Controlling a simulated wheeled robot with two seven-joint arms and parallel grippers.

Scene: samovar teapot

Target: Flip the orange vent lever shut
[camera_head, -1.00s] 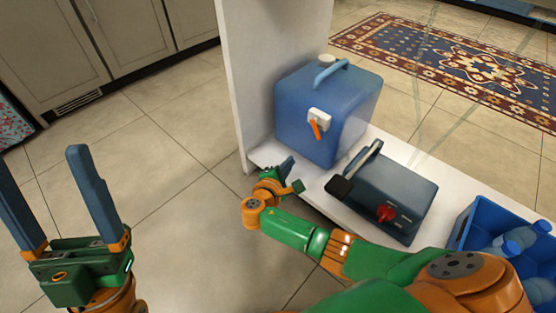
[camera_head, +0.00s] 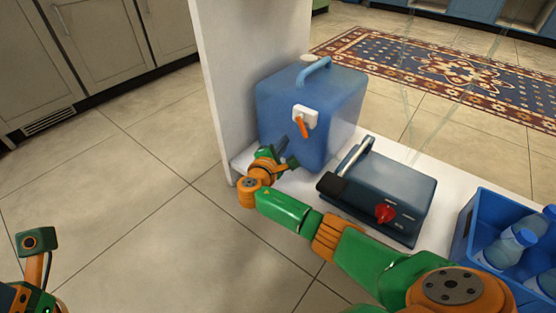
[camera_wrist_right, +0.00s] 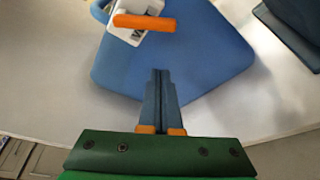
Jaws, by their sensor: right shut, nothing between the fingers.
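The orange vent lever (camera_head: 303,127) sits on a white mount (camera_head: 306,115) on the front of the blue canister (camera_head: 275,100), which has a handle on top. In the head view the lever hangs down, slightly tilted. In the right wrist view the lever (camera_wrist_right: 144,22) lies across the top of the picture. My right gripper (camera_head: 283,150) is in front of the canister, below and left of the lever. In the wrist view its fingers (camera_wrist_right: 160,75) are shut together, empty, and apart from the lever. My left arm shows at the lower left edge; its fingers are out of view.
A dark blue box (camera_head: 400,190) with a red knob (camera_head: 385,213) and a handle stands right of the canister on the white shelf (camera_head: 375,140). A blue crate (camera_head: 462,235) with bottles is at the right. A white upright panel (camera_head: 225,80) stands left of the canister.

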